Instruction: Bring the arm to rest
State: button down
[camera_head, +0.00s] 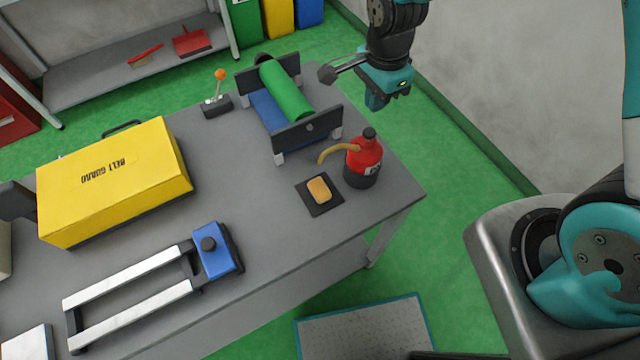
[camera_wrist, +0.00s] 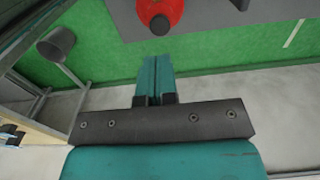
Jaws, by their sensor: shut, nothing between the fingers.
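My gripper (camera_head: 376,102) hangs in the upper right of the head view, above and behind the far right corner of the grey workbench (camera_head: 255,200). In the wrist view my gripper (camera_wrist: 155,62) shows its two teal fingers pressed together with nothing between them. It is apart from the bench and everything on it. A red bottle (camera_head: 366,152) with a bent tan spout stands upright on the bench, below the gripper in the head view. The red bottle (camera_wrist: 161,10) also shows at the top of the wrist view, beyond the fingertips.
A roller stand with a green roller (camera_head: 286,90) is left of the gripper. The bench also holds a sponge on a dark pad (camera_head: 327,207), a yellow cover (camera_head: 110,180) and a blue-ended frame (camera_head: 217,262). A grey wall (camera_head: 520,70) rises at right; green floor lies between.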

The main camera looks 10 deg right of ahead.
jog(key=shift+r, duration=0.6)
jog(key=s+a+r+n+y+b, duration=0.2)
jog(key=s+r+n+b, duration=0.1)
jog(key=s+r+n, duration=0.4)
jog(key=s+a+r+n+y+b, duration=0.2)
jog(key=s+r+n, duration=0.5)
jog(key=s+n, duration=0.4)
jog(key=n+b, duration=0.1)
jog(key=n, duration=0.2)
jog(key=shift+s+a+n, duration=0.15)
jog(key=shift+s+n, duration=0.15)
jog(key=shift+a, duration=0.15)
dwell(0.5)
